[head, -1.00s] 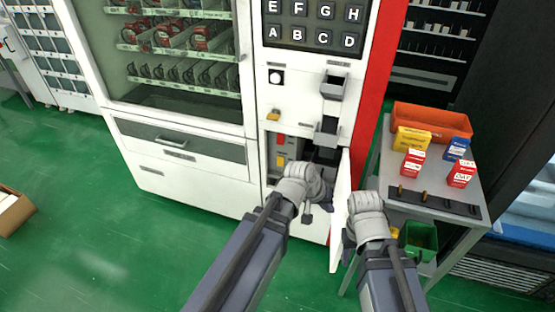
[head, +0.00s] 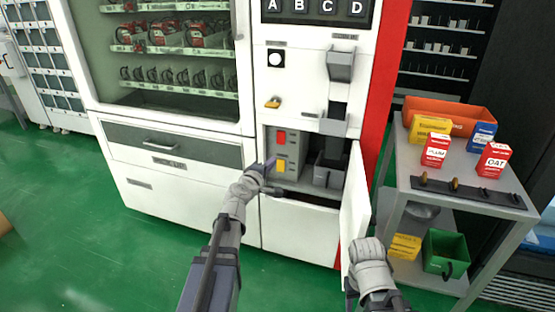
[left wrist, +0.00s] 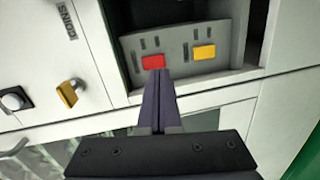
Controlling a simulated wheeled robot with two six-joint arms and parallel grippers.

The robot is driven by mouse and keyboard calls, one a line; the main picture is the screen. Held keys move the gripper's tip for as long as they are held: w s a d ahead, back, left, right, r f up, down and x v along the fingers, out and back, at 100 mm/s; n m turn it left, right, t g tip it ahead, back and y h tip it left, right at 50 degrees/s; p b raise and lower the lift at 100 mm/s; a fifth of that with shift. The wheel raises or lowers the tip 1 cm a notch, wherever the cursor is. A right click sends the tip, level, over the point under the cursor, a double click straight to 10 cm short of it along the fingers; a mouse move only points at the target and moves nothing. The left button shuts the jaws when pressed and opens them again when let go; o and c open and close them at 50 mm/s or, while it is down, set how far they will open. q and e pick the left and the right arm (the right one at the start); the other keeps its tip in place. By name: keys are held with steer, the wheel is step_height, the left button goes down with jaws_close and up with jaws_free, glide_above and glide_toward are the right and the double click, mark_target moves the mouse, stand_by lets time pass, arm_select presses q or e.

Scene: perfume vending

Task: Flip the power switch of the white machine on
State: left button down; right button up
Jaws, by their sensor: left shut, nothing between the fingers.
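The white machine (head: 190,205) has an open lower compartment with a grey switch panel (head: 292,150) inside. The panel carries a red switch (head: 281,137) above a yellow switch (head: 281,166). My left gripper (head: 269,165) is shut and empty at the compartment's left edge, with its tips beside the panel. In the left wrist view its fingertips (left wrist: 157,72) line up with the lower edge of the red switch (left wrist: 153,62); I cannot tell whether they touch. The yellow switch (left wrist: 204,52) is to their right. My right gripper is mostly hidden behind its own wrist, near the open door.
The compartment's white door (head: 355,205) stands open on the right, close to my right arm. A grey table (head: 402,175) with small boxes and an orange tray (head: 462,118) stands at the right.

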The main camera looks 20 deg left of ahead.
mark_target(280, 143)
arm_select(q)
steer(key=shift+a+f+n+y, duration=0.15)
steer(key=shift+a+n+y, duration=0.2)
steer(key=shift+a, duration=0.3)
steer(key=shift+a+f+n+y, duration=0.1)
steer(key=shift+a+n+y, duration=0.2)
steer(key=shift+a, duration=0.3)
arm_select(e)
steer(key=shift+f, duration=0.65)
arm_select(q)
steer(key=shift+w, duration=0.1)
steer(key=w, duration=0.4)
steer(key=w+f+b, duration=0.1)
steer(key=w, duration=0.4)
steer(key=w+b, duration=0.1)
steer(key=w, duration=0.3)
steer(key=shift+w+f, duration=0.35)
steer(key=shift+w, duration=0.05)
arm_select(e)
steer(key=shift+f, duration=0.85)
arm_select(q)
steer(key=shift+w+f+b, duration=0.2)
steer(key=shift+w+b, duration=0.1)
steer(key=shift+w, duration=0.05)
steer(key=shift+s+r, duration=0.1)
arm_select(e)
steer(key=shift+f, duration=0.1)
